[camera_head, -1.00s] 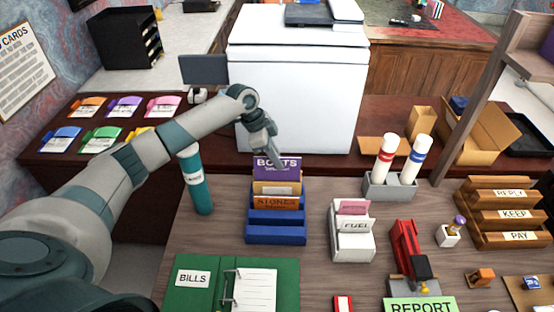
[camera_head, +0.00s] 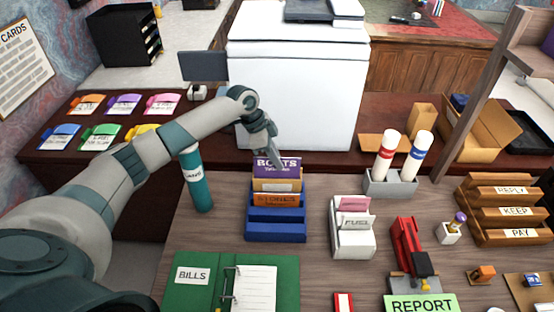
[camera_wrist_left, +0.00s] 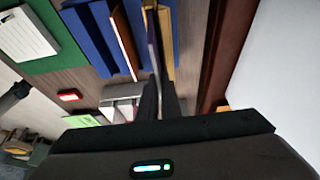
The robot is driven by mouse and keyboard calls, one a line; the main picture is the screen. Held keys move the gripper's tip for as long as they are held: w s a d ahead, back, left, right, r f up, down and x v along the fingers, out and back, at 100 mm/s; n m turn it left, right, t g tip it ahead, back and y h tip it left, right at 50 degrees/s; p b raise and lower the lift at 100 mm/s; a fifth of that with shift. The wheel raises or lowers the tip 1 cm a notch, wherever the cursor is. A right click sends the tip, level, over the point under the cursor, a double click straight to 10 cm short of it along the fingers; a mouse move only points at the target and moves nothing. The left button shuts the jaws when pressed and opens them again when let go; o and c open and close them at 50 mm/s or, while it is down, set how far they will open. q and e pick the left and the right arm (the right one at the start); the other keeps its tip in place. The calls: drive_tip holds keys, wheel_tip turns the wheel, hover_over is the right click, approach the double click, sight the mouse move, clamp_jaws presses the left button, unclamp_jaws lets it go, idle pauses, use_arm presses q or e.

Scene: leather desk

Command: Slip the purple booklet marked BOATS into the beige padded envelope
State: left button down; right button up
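The purple booklet marked BOATS (camera_head: 277,166) stands upright at the back of the blue stepped rack (camera_head: 276,237), behind a tan item (camera_head: 277,186) and an orange-brown one (camera_head: 277,200). My left gripper (camera_head: 276,160) is at the booklet's top edge, pointing down. In the left wrist view the two dark fingers (camera_wrist_left: 161,95) are close together, with the booklet's thin edge (camera_wrist_left: 152,45) running between them. Whether they press on it cannot be told. A beige envelope-like piece (camera_head: 420,122) stands at the back right; a flatter tan one (camera_head: 378,144) lies beside it. My right gripper is out of view.
A grey holder (camera_head: 390,187) with two white tubes stands right of the rack. A teal cylinder (camera_head: 196,182) stands left, under my arm. A white tray (camera_head: 352,242), a red stapler-like object (camera_head: 407,245) and a green binder (camera_head: 190,297) are nearer. An open cardboard box (camera_head: 490,140) sits far right.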

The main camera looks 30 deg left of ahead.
use_arm(q)
drive_tip(key=shift+f+b, duration=0.35)
drive_tip(key=shift+f, duration=0.45)
drive_tip(key=c, duration=1.9)
unclamp_jaws()
drive_tip(key=shift+r, duration=0.25)
drive_tip(key=shift+p+v, duration=2.45)
drive_tip(key=shift+v, duration=0.35)
drive_tip(key=shift+s+f, duration=0.1)
